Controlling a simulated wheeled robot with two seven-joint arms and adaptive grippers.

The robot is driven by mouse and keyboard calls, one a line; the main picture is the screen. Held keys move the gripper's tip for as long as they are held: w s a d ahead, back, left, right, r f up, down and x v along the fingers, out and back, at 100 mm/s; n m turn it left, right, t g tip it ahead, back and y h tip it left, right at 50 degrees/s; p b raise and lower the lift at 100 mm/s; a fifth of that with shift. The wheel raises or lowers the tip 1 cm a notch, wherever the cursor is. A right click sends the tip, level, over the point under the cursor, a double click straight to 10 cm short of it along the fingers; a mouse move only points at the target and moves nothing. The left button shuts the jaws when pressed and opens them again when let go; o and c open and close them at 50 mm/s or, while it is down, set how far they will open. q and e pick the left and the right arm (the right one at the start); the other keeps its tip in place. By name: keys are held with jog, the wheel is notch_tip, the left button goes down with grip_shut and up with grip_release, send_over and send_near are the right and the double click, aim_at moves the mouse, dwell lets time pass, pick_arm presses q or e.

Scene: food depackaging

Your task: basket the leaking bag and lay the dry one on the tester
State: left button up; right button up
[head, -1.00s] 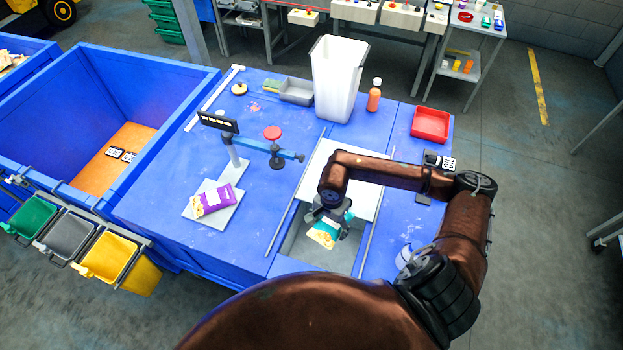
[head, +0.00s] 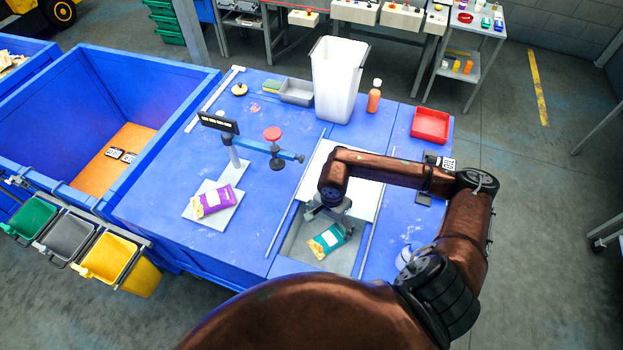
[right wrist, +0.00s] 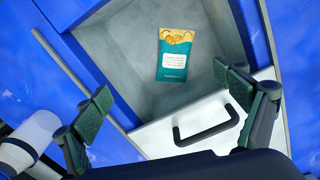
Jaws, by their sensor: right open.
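The teal bag (head: 327,240) with a yellow crisp picture is inside the grey recessed bin (head: 293,242) in the table; it also shows in the right wrist view (right wrist: 174,55), apparently on the bin floor. My right gripper (head: 328,212) is open and empty above the bag, its fingers (right wrist: 165,92) spread wide and apart from it. I cannot see any leak on either bag. My left gripper is not in view.
A white sliding lid with a handle (right wrist: 208,130) covers the back of the bin. A tall white container (head: 337,80), an orange bottle (head: 374,95) and a red tray (head: 430,124) stand at the back. The blue table between tester and bin is clear.

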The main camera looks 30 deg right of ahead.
notch_tip(320, 180, up, 10)
jog(key=shift+r, duration=0.25)
jog(key=shift+r, duration=0.1)
dwell(0.4)
